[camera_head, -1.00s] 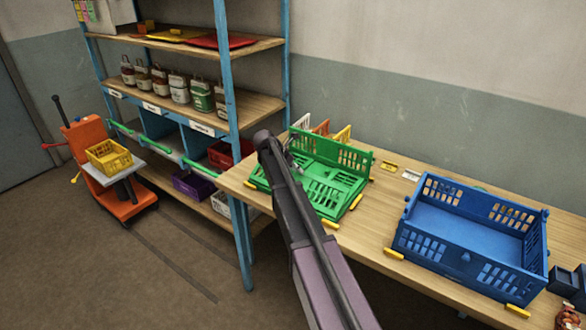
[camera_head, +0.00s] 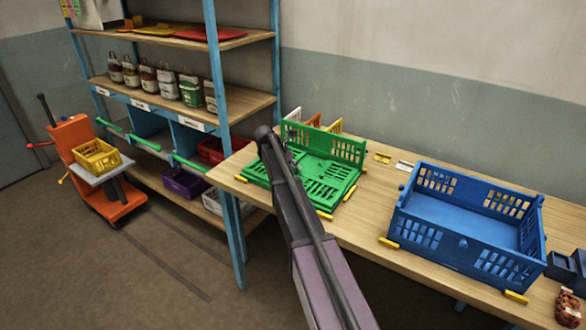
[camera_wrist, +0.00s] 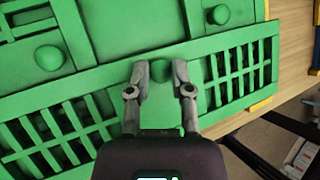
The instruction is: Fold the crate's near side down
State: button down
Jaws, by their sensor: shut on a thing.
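The green crate (camera_head: 345,148) stands on the wooden table, left of the blue crate. Its far side is upright and its slotted panels in front of that look low and flat. In the wrist view a slotted green side panel (camera_wrist: 88,118) with a round knob (camera_wrist: 161,70) fills the middle. My gripper (camera_wrist: 160,72) has one finger on each side of that knob and is shut on it. In the head view my arm covers part of the crate's left and near portion, and my fingertips are hard to make out there.
The blue crate (camera_head: 463,212) stands open with upright sides on the table (camera_head: 365,228). Yellow blocks (camera_head: 389,243) mark spots around the crates. A blue-framed shelf (camera_head: 226,150) stands left of the table. An orange cart (camera_head: 75,150) carries a yellow crate (camera_head: 96,157).

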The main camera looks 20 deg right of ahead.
jog(key=shift+d, duration=0.25)
jog(key=c, duration=0.7)
grip_release()
jog(key=shift+w+f, duration=0.1)
jog(key=shift+f, duration=0.05)
jog(key=shift+o, duration=0.9)
jog(key=shift+w+d+f, duration=0.1)
jog(key=shift+a, duration=0.2)
jog(key=shift+r, duration=0.2)
